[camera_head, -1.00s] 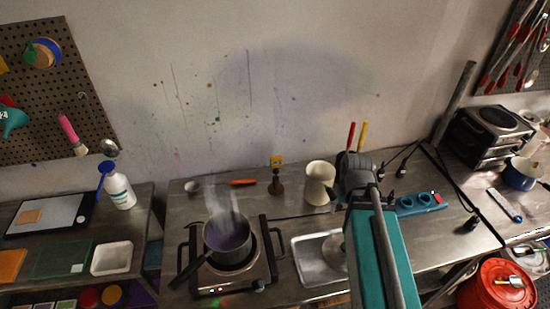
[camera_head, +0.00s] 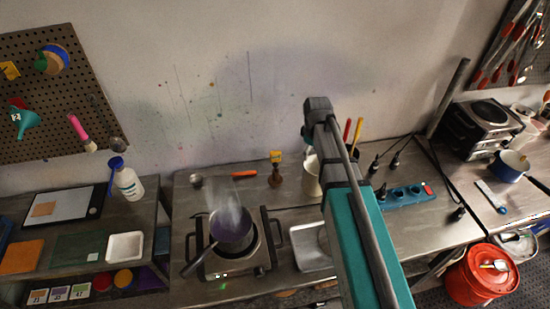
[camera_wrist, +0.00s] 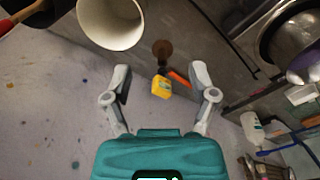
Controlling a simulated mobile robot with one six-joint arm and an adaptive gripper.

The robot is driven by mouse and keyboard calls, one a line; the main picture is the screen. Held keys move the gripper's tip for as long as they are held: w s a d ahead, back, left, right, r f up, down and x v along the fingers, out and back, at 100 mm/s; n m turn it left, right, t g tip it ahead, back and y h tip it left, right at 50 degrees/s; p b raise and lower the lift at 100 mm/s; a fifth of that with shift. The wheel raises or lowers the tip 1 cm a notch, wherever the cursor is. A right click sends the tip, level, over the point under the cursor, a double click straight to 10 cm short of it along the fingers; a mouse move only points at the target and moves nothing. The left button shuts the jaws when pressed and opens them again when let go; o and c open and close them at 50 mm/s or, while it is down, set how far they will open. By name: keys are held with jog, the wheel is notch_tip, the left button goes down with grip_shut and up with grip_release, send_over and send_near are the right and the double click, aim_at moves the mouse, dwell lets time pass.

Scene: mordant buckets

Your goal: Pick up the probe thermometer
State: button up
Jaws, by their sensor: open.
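A yellow-headed item (camera_head: 276,156), which looks like the probe thermometer, stands upright in a small brown holder (camera_head: 275,178) near the wall. In the wrist view, its yellow head (camera_wrist: 161,88) shows between my fingers, with the brown holder (camera_wrist: 162,50) beyond. My gripper (camera_wrist: 159,72) is open and empty, its fingers spread on either side of the yellow head in the picture. I cannot tell how far away the head is. In the head view, my arm hides the fingers.
An orange bar (camera_head: 244,174) lies beside the holder. A cream pitcher (camera_head: 312,179) stands close on the right, partly behind my arm. A steaming pot (camera_head: 232,232) sits on a hot plate (camera_head: 262,258) in front. The wall (camera_head: 230,130) is close behind.

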aim_at(275, 152)
jog(key=w+a+n, duration=1)
jog(key=a, duration=0.3)
jog(key=shift+f, duration=0.2)
notch_tip(275, 152, down, 8)
jog(key=b, duration=0.8)
jog(key=shift+d+f+b, duration=0.1)
jog(key=shift+f+b, duration=0.05)
jog(key=shift+b, duration=0.2)
jog(key=shift+w+f+b, duration=0.1)
jog(key=shift+f+b, duration=2.5)
grip_shut()
